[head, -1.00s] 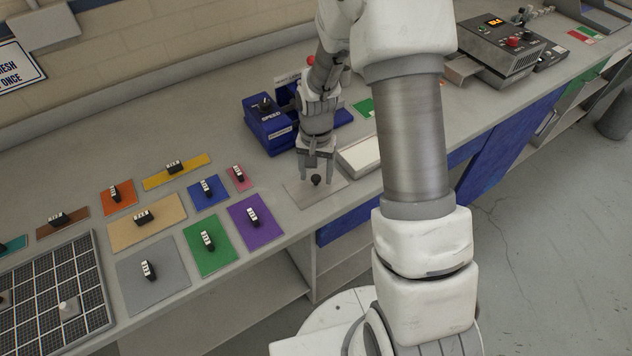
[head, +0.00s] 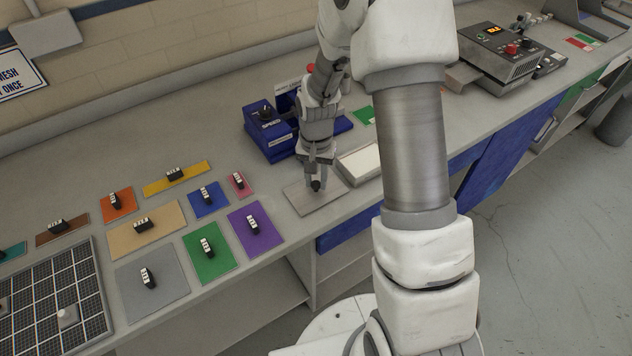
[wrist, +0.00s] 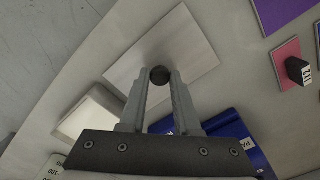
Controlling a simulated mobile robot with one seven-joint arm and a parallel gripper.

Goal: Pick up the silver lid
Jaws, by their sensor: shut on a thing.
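The silver lid (head: 303,199) is a flat square plate with a round black knob in its middle. It lies at the front edge of the bench, to the right of the coloured plates. My gripper (head: 316,186) points down over it and is shut on the black knob. In the wrist view the lid (wrist: 187,42) spreads beyond my fingertips (wrist: 160,80), with the knob (wrist: 160,74) between them. I cannot tell whether the lid is clear of the surface beneath it.
A blue control box (head: 268,131) stands just behind my gripper. A white-topped box (head: 362,163) sits close to the lid's right. Purple (head: 256,232) and green (head: 222,254) plates with black handles lie to the left. The bench's front edge is near.

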